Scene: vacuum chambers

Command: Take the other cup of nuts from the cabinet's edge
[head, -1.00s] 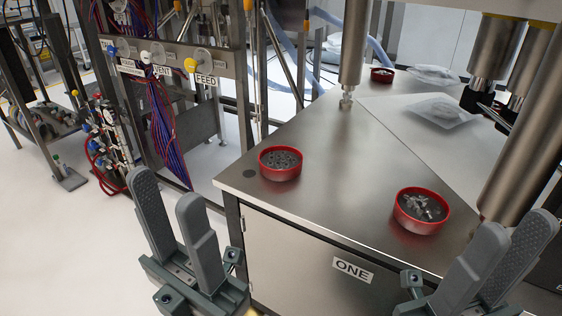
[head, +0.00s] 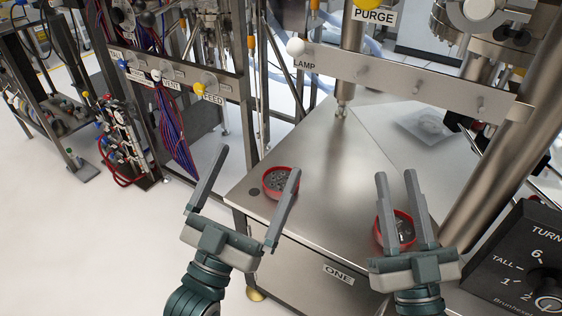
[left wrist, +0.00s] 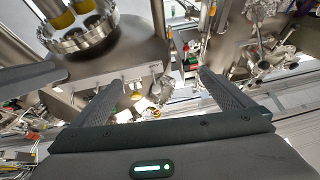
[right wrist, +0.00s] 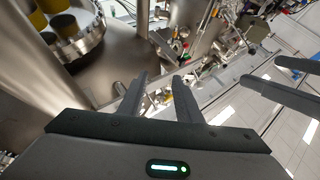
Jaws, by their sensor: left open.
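A red cup of dark grey nuts (head: 275,190) stands upright near the left front edge of the steel cabinet (head: 315,215). My left gripper (head: 260,159) is open and empty. Its right finger overlaps the cup's right side in the head view; I cannot tell whether they touch. A second red cup (head: 380,236) with shiny metal pieces stands further right near the front edge, partly hidden behind my right gripper (head: 395,174). The right gripper's fingers are apart, and the right wrist view shows nothing between them (right wrist: 160,82). Neither cup shows in the wrist views.
A metal bar with a LAMP label (head: 410,78) crosses above the cabinet top. A thick steel column (head: 490,165) and a black dial box (head: 530,265) stand at right. A valve panel labelled FEED (head: 180,78) is at left. Open floor lies at lower left.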

